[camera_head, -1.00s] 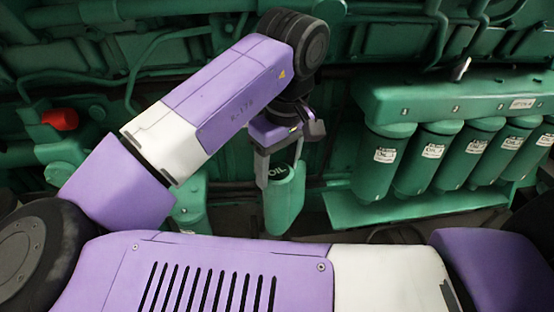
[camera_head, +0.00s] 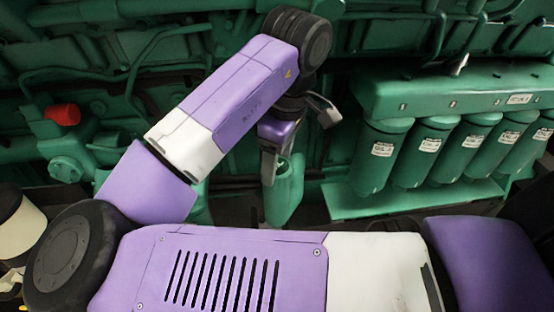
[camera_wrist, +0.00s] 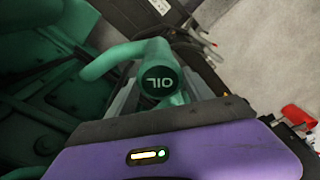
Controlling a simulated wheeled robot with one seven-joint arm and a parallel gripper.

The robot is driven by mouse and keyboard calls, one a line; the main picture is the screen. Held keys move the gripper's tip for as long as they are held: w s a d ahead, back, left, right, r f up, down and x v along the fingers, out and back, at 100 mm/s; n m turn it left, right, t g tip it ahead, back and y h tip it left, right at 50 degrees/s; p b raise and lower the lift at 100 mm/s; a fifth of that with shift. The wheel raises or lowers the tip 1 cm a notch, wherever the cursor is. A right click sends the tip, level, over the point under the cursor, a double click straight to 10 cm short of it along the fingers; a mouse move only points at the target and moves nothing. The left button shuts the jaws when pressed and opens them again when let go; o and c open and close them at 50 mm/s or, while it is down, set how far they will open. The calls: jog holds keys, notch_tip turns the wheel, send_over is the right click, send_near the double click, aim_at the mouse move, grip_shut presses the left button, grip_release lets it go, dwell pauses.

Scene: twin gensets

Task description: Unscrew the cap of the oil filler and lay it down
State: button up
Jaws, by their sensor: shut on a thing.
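The oil filler (camera_head: 288,190) is a green upright body below my gripper in the head view. Its cap (camera_wrist: 160,82) shows in the wrist view as a green round piece with a black face marked OIL, the letters upside down. My gripper (camera_wrist: 163,90) is shut on the cap, with a finger on either side of it. In the head view my gripper (camera_head: 272,170) points down over the filler's top, and a finger hides the cap's face. I cannot tell whether the cap is loose from the filler's neck.
Several green canister filters (camera_head: 425,148) hang in a row at the right under a green housing. A red knob (camera_head: 62,114) sits at the left. Green engine pipes surround the filler. Grey floor (camera_wrist: 265,50) shows at the right of the wrist view.

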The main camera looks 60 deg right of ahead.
jog(key=shift+w+r, duration=0.1)
jog(key=shift+r, duration=0.05)
jog(key=n, duration=0.4)
jog(key=shift+n, duration=0.3)
jog(key=o, duration=1.5)
jog(key=shift+c, duration=0.5)
